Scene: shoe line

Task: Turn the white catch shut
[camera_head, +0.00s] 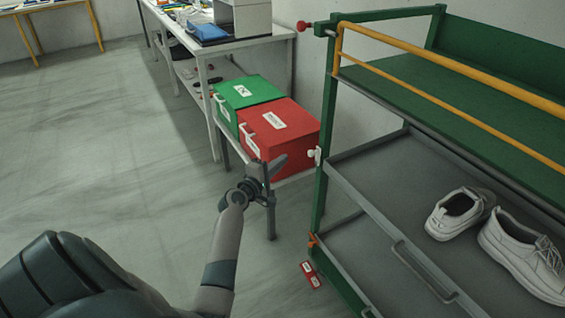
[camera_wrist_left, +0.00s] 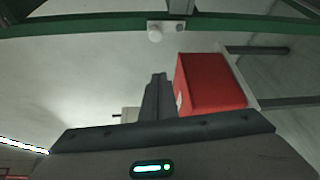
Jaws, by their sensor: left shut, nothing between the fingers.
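The white catch (camera_head: 314,155) is a small white piece with a round knob, on the green front post of the shoe rack (camera_head: 326,130), level with the front edge of the grey drawer. In the left wrist view the white catch (camera_wrist_left: 155,34) shows on the green bar, above my finger tips. My left gripper (camera_head: 272,166) is shut and empty. In the head view it appears left of the catch and a little below it, apart from it, in front of the red box. The shut fingers (camera_wrist_left: 158,78) point toward the green bar. My right gripper is out of view.
A red box (camera_head: 290,150) and a green box (camera_head: 247,92) stand on a low bench left of the rack. The grey drawer (camera_head: 362,165) holds white shoes (camera_head: 525,262). An orange catch (camera_head: 312,240) sits lower on the post. The floor at left is clear.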

